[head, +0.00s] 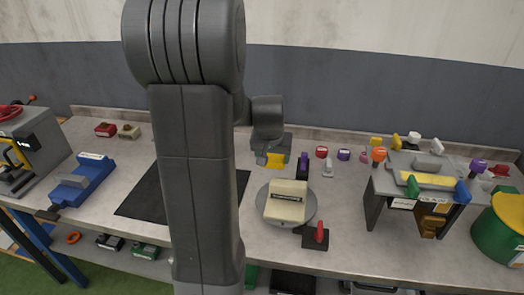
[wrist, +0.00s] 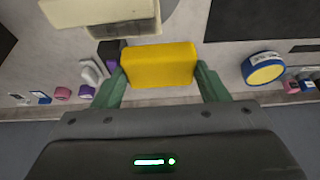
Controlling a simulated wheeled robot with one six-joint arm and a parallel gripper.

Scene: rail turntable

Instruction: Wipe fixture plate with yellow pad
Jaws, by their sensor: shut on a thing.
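My gripper (wrist: 160,80) is shut on the yellow pad (wrist: 160,66), a block held between its two green fingers in the wrist view. In the head view the pad (head: 276,160) shows above the back of the bench, and most of my gripper is hidden behind my wrist. I cannot tell if this block is the fixture plate. It also shows at the top left of the wrist view (wrist: 100,12), apart from the pad.
A dark post (head: 302,167) stands behind the turntable and a red handle (head: 320,235) in front. A grey stand (head: 373,205) with coloured knobs is to the right, a green drum (head: 498,235) beyond. A blue vise-like tool (head: 82,182) and black mat (head: 140,200) lie left.

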